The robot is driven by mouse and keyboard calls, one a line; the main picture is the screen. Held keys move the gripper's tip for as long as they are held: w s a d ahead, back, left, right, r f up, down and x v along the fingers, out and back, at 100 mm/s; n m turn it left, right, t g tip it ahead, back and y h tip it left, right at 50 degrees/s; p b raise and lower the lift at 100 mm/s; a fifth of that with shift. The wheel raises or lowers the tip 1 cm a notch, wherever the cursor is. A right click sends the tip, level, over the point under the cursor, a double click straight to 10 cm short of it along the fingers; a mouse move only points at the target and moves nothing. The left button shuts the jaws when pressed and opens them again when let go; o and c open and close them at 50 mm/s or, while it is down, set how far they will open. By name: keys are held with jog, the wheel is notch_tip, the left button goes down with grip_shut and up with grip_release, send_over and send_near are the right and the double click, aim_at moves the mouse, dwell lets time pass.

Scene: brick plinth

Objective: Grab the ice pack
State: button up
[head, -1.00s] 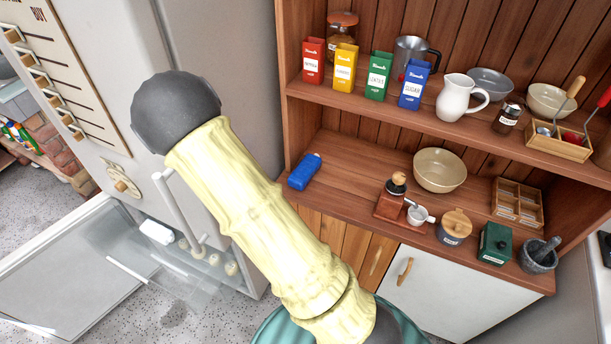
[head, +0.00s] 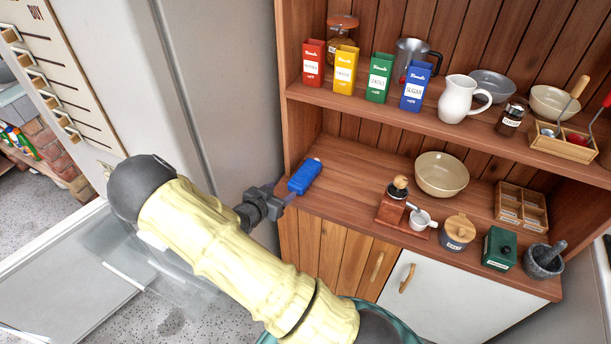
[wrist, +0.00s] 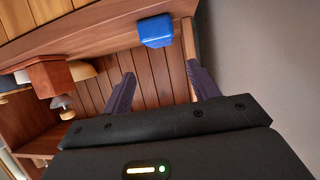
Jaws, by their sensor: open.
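The ice pack (head: 304,176) is a blue, flat, bottle-like block lying at the left end of the cabinet's lower shelf. It also shows in the wrist view (wrist: 156,31), beyond the fingers and between their lines. My gripper (head: 285,196) is just left of and slightly below the ice pack in the head view, close to the shelf's front edge. In the wrist view its two dark fingers (wrist: 160,88) are spread apart with nothing between them. The ice pack appears apart from the fingers.
The wooden cabinet's lower shelf (head: 345,180) is bare just right of the ice pack. Further right are a beige bowl (head: 441,174), a coffee grinder (head: 393,202) and a lidded jar (head: 457,232).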

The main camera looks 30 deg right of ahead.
jog(key=p, duration=0.1)
send_near(303, 175)
jog(key=x, duration=0.4)
jog(key=shift+w+d+f, duration=0.15)
jog(key=shift+w+f, duration=0.05)
jog(key=shift+f, duration=0.1)
jog(key=p+x, duration=0.1)
jog(key=x, duration=0.4)
jog(key=shift+d, duration=0.15)
jog(key=shift+c, duration=0.2)
jog(key=shift+r, duration=0.1)
jog(key=c, duration=0.8)
